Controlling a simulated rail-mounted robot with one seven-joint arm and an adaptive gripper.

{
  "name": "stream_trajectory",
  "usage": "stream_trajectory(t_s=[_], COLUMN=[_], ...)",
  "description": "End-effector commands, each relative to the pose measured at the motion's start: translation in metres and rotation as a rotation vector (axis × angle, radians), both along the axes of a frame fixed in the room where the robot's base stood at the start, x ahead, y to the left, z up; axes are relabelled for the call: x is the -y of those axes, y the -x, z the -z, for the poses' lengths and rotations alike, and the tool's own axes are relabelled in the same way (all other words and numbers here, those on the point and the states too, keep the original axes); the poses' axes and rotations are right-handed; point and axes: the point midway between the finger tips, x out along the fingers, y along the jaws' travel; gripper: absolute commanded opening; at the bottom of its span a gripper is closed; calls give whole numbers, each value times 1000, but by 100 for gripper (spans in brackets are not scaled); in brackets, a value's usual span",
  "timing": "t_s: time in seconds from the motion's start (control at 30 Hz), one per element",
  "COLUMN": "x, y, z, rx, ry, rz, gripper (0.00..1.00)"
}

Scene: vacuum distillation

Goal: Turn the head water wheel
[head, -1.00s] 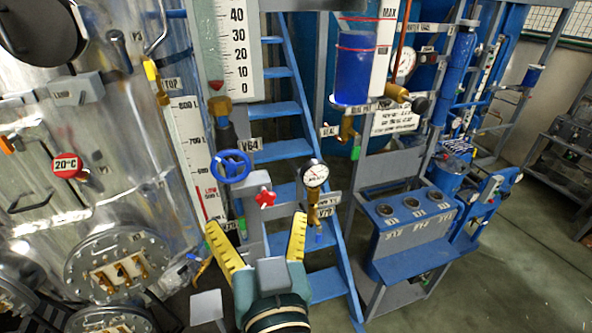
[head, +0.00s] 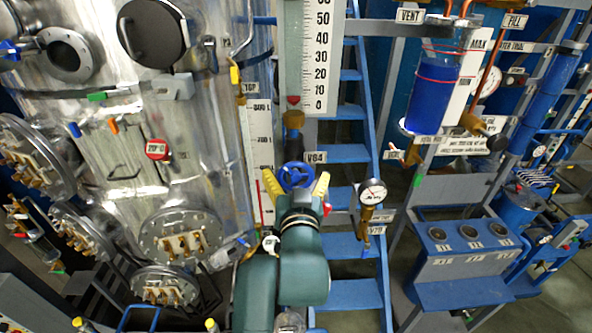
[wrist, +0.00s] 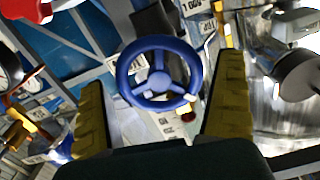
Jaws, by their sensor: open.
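A blue handwheel (head: 297,175) with spokes sits on a vertical pipe under the tall scale, beside a label that seems to read V64. In the wrist view the same blue wheel (wrist: 159,73) faces the camera, between and beyond the two yellow fingers. My gripper (head: 296,186) is open, with its yellow fingers spread on either side of the wheel in the head view. In the wrist view my gripper (wrist: 163,105) appears empty. I cannot tell whether a finger touches the rim. My own wrist hides the pipe below the wheel.
A pressure gauge (head: 372,193) on a brass fitting stands just right of my gripper. A red knob (wrist: 24,18) is near the wrist view's upper left. The metal tank (head: 190,120) is close on the left, and blue stairs (head: 345,153) rise behind.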

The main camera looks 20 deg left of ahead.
Motion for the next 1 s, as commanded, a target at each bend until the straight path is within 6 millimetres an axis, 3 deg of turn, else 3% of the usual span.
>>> stream_trajectory(t_s=[0.23, 0.53, 1.0], x=[-1, -1, -1], y=[-2, -1, -1], z=[0, 0, 2], rx=[0, 0, 51], ry=[0, 0, 104], rz=[0, 0, 0], gripper=[100, 46, 46])
